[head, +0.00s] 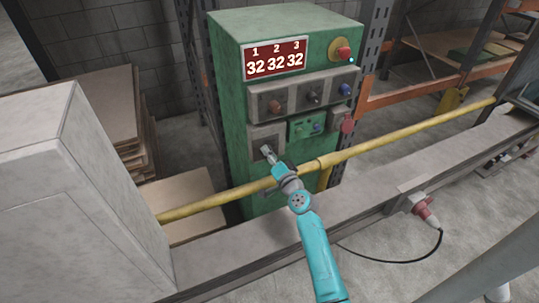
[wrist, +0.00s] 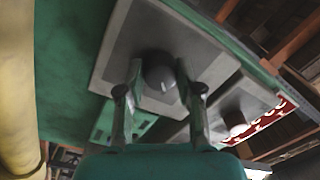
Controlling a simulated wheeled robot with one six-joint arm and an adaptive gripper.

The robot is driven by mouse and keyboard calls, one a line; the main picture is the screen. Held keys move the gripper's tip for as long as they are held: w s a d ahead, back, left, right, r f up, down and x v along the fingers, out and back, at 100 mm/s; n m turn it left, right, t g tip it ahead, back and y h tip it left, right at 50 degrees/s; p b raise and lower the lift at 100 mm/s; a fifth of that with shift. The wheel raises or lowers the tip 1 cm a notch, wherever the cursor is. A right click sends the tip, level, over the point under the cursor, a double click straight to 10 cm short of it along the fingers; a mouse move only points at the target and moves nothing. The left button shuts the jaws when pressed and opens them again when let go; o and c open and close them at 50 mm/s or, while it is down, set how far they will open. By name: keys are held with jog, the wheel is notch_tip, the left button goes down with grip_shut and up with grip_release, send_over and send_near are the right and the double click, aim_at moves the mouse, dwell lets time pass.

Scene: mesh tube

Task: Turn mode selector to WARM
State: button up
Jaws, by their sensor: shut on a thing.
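The mode selector is a dark round knob (wrist: 160,68) on a square grey plate (wrist: 128,62) in the wrist view. It has a small pale mark near its lower edge; no WARM label can be read. My gripper (head: 267,151) reaches the lower left grey plate (head: 257,135) on the green cabinet (head: 232,90), and hides the knob in the head view. In the wrist view its two fingers stand on either side of the knob, shut on it.
A yellow rail (head: 385,142) crosses in front of the cabinet, close below my gripper. A grey panel with several knobs (head: 308,97) sits above, with a small green button panel (head: 306,126) to the right. A red display (head: 275,60) reads 32 three times. A red emergency button (head: 343,54) is top right.

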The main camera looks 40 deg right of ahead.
dwell(0.4)
jog(key=o, duration=1.2)
jog(key=shift+c, duration=0.2)
jog(key=v, duration=1.2)
